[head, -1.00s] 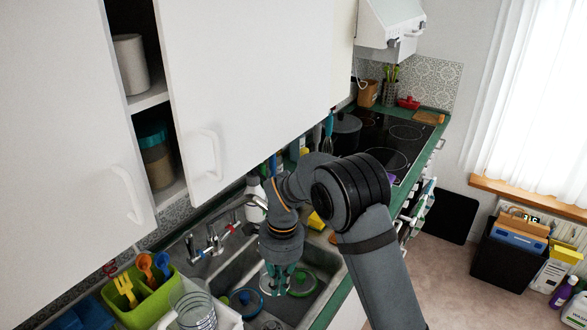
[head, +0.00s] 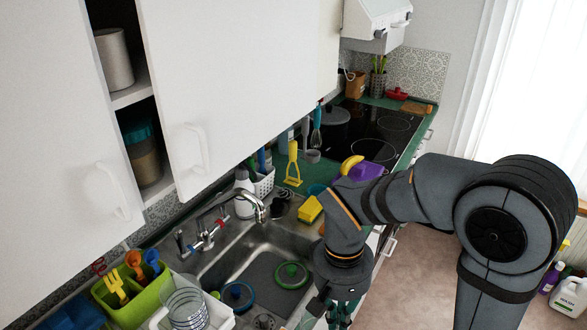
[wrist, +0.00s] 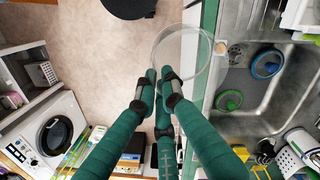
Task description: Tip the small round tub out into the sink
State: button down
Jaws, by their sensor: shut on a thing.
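A clear round tub (wrist: 206,74) shows in the wrist view at the fingertips, its rim seen as a pale ring. My gripper (wrist: 158,84) has its green fingers closed on the tub's near side. What the tub holds cannot be made out. In the head view my gripper (head: 338,308) is low at the sink's front right edge, and the tub is mostly hidden or cut off there. The steel sink (head: 232,262) is left of my gripper. In the wrist view the tub overlaps the counter's front edge and the floor, beside the sink (wrist: 234,75).
In the sink lie a blue round piece (head: 238,296) and a green round piece (head: 291,275). The tap (head: 240,196) arches over its back. A green caddy (head: 130,297) and a glass jar (head: 186,306) stand left. A yellow sponge (head: 310,209) lies behind.

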jog(key=s+d+r+m, duration=0.1)
jog(key=d, duration=0.6)
jog(key=shift+s+d+r+m, duration=0.3)
jog(key=shift+d+r+m, duration=0.1)
jog(key=shift+w+r, duration=0.1)
